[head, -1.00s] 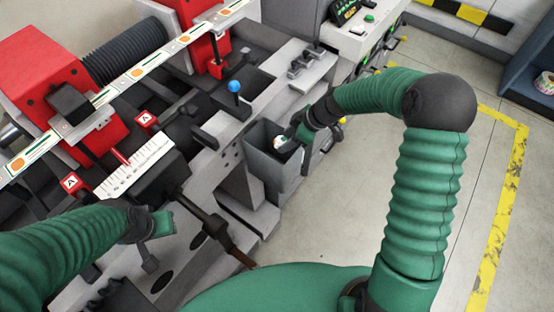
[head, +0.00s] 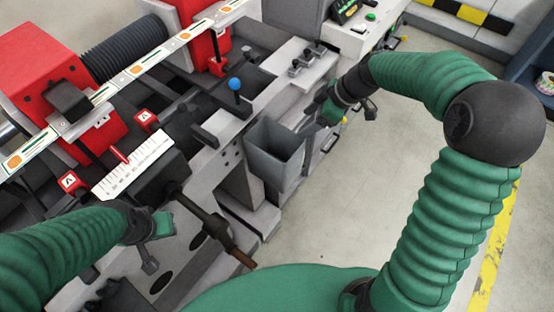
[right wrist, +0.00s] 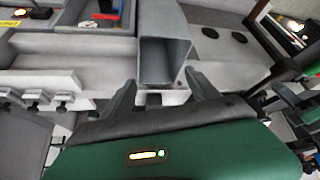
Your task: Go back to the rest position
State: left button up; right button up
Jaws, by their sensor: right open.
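My right gripper (head: 314,120) is beside the upper right rim of the grey open bin (head: 275,155) in the head view. In the right wrist view its two fingers (right wrist: 162,92) stand apart with nothing between them, and the bin (right wrist: 165,38) lies just beyond. No item shows inside the visible part of the bin; its bottom is hidden. My left gripper (head: 158,232) is low at the left, over the front of the machine near a dark rod. Its finger gap is not clear, and I see nothing held in it.
The label rewinder fills the left, with red blocks (head: 60,85), a label strip (head: 130,72), a white scale plate (head: 135,165) and a blue-knobbed lever (head: 235,86). A control panel (head: 362,30) stands at the back. Open floor (head: 360,200) lies right of the bin.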

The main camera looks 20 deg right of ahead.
jog(key=v, duration=0.4)
jog(key=shift+a+r, duration=0.3)
jog(key=shift+d+f, duration=0.1)
jog(key=shift+d, duration=0.2)
jog(key=s+a+f+m+h, duration=0.2)
jog(key=s+f+m, duration=0.3)
jog(key=s, duration=0.3)
jog(key=s+a+f+m+h, duration=0.3)
jog(key=s+f+m, duration=0.3)
jog(key=s, duration=0.3)
jog(key=shift+a+m+g, duration=0.15)
jog(key=shift+m+g, duration=0.25)
